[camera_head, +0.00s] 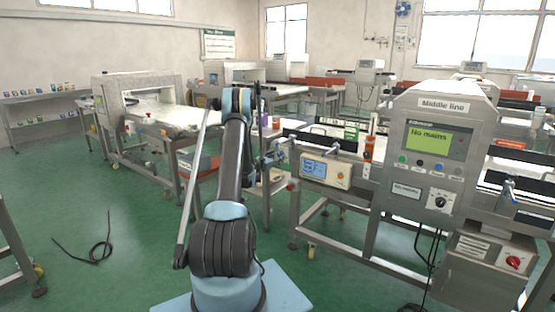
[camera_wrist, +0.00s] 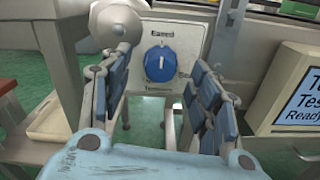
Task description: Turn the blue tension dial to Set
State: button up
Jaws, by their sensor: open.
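The blue tension dial (camera_wrist: 159,64) is round, on a pale panel (camera_wrist: 187,45) in the wrist view. Its white pointer mark stands nearly upright. Small print sits above and below the dial; the lower word seems to be "Tension", and I cannot read the upper one surely. My gripper (camera_wrist: 157,70) is open, with one padded finger at the left and one at the right of the dial in the picture. No contact with the dial shows. In the head view my arm hides part of the area around my gripper, and I cannot make out the dial there.
A control box with a lit screen (camera_wrist: 299,98) stands right of my gripper in the wrist view. In the head view, the "Middle line" metal detector (camera_head: 440,115) stands at the right, with an orange bottle (camera_head: 369,147) beside it. A cable (camera_head: 88,252) lies on the green floor.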

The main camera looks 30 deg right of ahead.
jog(key=shift+x, duration=1.1)
jog(key=shift+s, duration=0.1)
jog(key=c, duration=1.1)
jog(key=shift+o, duration=0.2)
jog(key=shift+a, duration=0.15)
